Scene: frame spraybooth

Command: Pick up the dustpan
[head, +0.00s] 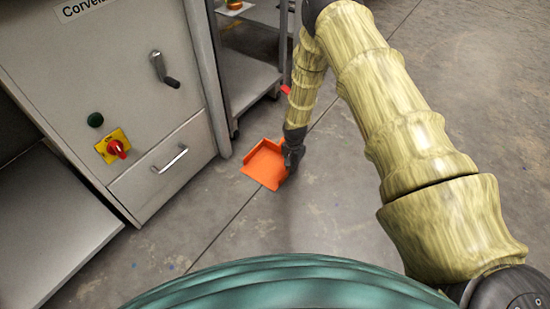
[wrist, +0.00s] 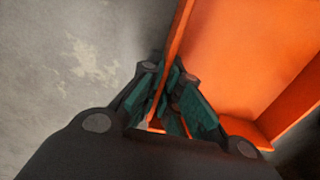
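The orange dustpan (head: 265,163) is low over the grey floor, in front of the grey cabinet. I cannot tell whether it rests flat on the floor. My gripper (head: 291,158) reaches down at its right edge. In the wrist view, the dustpan (wrist: 245,60) fills the upper right, and its thin side wall runs down between the fingers of my gripper (wrist: 168,82). The teal finger pads are close together on both sides of this wall and appear to pinch it. The red-orange piece (head: 285,89) behind my forearm is partly hidden; I cannot tell what it is.
The grey cabinet (head: 120,50) with a drawer (head: 165,165) and a red knob (head: 117,148) stands on the left. A metal shelf cart (head: 246,80) is behind the dustpan. The concrete floor (head: 345,205) to the right and in front is clear.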

